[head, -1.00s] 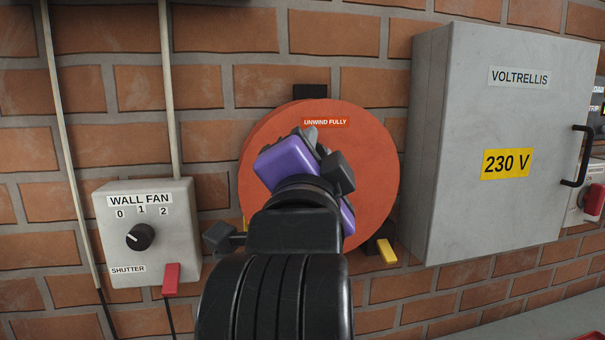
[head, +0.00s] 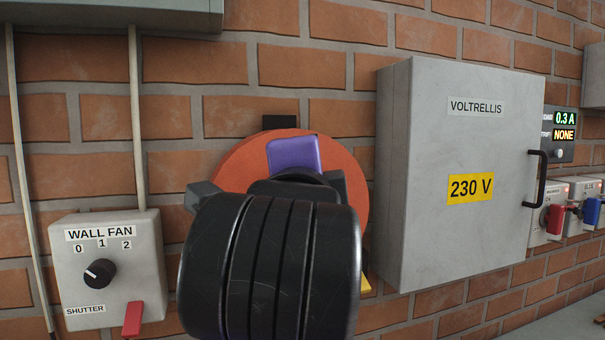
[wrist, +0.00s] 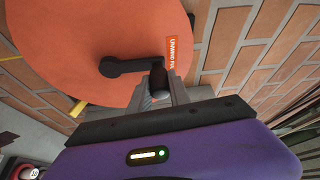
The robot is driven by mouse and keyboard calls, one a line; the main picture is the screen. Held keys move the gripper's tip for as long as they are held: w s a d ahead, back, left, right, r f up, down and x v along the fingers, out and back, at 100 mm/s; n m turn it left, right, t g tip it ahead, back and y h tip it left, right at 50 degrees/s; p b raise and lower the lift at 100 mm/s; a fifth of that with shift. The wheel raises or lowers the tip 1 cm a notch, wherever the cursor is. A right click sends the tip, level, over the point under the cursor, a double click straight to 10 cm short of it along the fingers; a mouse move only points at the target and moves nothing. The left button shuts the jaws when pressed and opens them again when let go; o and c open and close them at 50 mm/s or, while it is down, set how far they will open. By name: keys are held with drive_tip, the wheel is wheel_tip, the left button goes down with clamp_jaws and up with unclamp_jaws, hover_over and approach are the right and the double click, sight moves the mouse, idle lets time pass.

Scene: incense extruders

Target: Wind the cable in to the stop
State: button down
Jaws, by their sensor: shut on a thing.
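The orange cable reel (head: 235,150) is mounted on the brick wall, mostly hidden behind my arm in the head view. In the wrist view the reel (wrist: 85,40) fills the upper left, with a black crank (wrist: 128,66) on its face and an orange label reading "UNWIND FU…" beside it. My gripper (wrist: 161,88) is shut on the crank's dark knob (wrist: 158,77), close in front of the reel face. In the head view the knob and my fingertips are hidden behind my wrist. A bit of yellow (head: 365,287) shows below the reel at right.
A grey "WALL FAN" box (head: 147,250) with a dial and red shutter lever hangs at left. A large grey 230 V cabinet (head: 420,170) stands out from the wall close to the reel's right. Beyond it are a 0.3 A display (head: 558,135) and coloured switches.

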drive_tip(key=shift+d, duration=0.15)
drive_tip(key=c, duration=1.2)
unclamp_jaws()
drive_tip(key=s+b, duration=0.1)
drive_tip(key=s, duration=0.6)
drive_tip(key=shift+s+a+f, duration=0.2)
drive_tip(key=shift+s+a, duration=0.15)
drive_tip(key=shift+a, duration=0.1)
